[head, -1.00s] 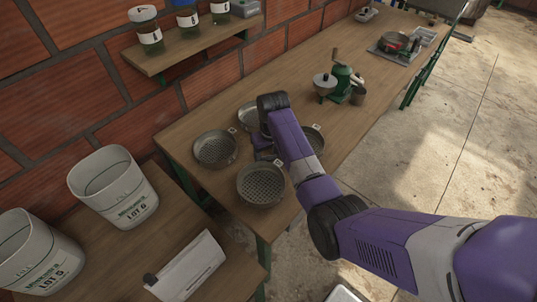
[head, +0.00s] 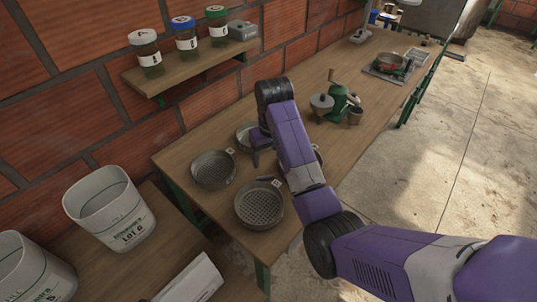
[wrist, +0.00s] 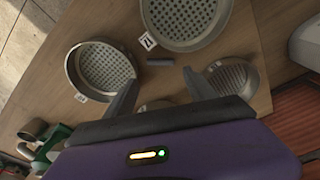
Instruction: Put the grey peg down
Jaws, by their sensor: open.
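The grey peg (wrist: 160,62) is a small dark bar. In the wrist view it lies on the wooden table (wrist: 268,32) between the round sieves, just beyond my fingertips and touching neither finger. My gripper (wrist: 161,76) is open and empty, its two fingers spread on either side of the line to the peg. In the head view my gripper (head: 258,158) hangs over the table among the sieves, and I cannot make out the peg there.
Perforated sieves surround the spot: a front one (head: 259,205), a left one (head: 213,169), and others partly hidden by my arm. A green hand mill (head: 338,103) stands farther back. A shelf (head: 195,68) with jars is on the brick wall. White buckets (head: 110,210) stand at the left.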

